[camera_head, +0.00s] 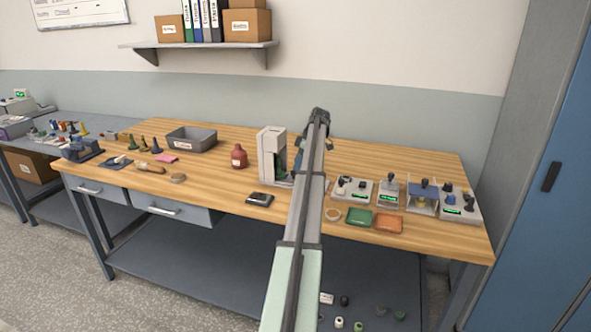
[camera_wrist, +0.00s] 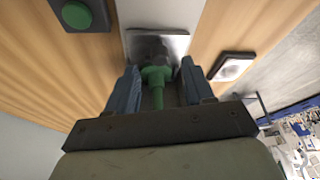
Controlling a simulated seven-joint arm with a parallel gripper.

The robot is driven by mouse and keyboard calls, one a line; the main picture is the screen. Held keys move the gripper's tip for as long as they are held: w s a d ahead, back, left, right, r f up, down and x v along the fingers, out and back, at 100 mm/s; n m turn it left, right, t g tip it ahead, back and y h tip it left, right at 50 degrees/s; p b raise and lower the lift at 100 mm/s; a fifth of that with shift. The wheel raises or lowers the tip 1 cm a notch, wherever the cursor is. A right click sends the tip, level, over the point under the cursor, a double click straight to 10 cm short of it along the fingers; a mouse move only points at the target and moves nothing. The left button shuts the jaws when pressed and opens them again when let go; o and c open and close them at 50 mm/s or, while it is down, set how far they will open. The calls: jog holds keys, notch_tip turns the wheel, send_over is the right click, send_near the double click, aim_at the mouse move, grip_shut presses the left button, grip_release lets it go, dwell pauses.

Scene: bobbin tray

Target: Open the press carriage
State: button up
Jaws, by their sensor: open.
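A light grey upright machine (camera_head: 268,143), apparently the press, stands mid-bench with a dark green part low inside it. My arm crosses in front of its right side. In the wrist view, a green handle (camera_wrist: 157,88) with a dark fixture behind it stands before a shiny metal plate (camera_wrist: 176,42). My gripper (camera_wrist: 158,76) is open, with its blue fingers on the left and right of the green handle. Gaps show on both sides, so I see no firm contact. In the head view, my gripper is mostly hidden behind the arm.
A dark box with a green button (camera_wrist: 76,14) is at the wrist view's upper left. A red bottle (camera_head: 239,157) and grey bin (camera_head: 192,139) stand left of the machine. Small devices, a green tray (camera_head: 359,218) and an orange tray (camera_head: 388,223) are right.

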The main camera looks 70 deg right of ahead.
jog(key=shift+x, duration=1.75)
grip_shut()
